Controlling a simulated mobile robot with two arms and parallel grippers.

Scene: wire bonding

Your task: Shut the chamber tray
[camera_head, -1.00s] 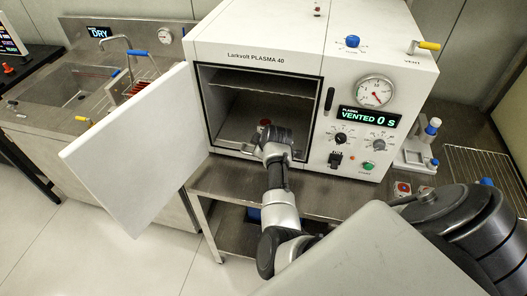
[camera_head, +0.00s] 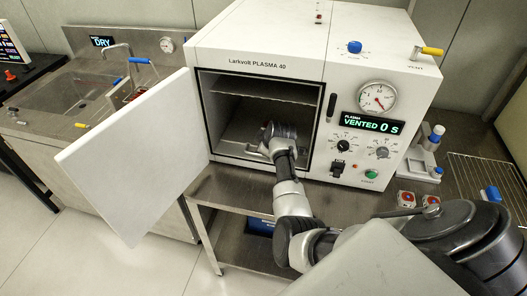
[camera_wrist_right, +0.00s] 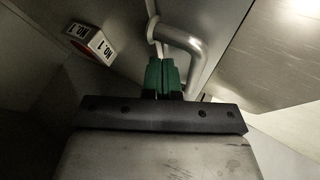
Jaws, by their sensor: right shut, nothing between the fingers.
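The plasma chamber (camera_head: 262,88) is open, with its white door (camera_head: 130,155) swung out to the left. The metal chamber tray (camera_head: 238,138) lies low inside the chamber, partly hidden by my right arm. My right gripper (camera_head: 268,132) reaches in through the opening at the lower right. In the right wrist view its green fingers (camera_wrist_right: 164,78) are shut and empty. A bent metal handle (camera_wrist_right: 183,42) is right beside the fingertips; I cannot tell whether they touch. A red and white block marked NO. 1 (camera_wrist_right: 90,42) is at upper left. My left gripper is not in view.
A wire shelf (camera_head: 265,92) spans the chamber above my gripper. The control panel (camera_head: 362,150) is right of the opening. A steel bench (camera_head: 235,195) lies below. A sink (camera_head: 75,92) stands at left behind the open door.

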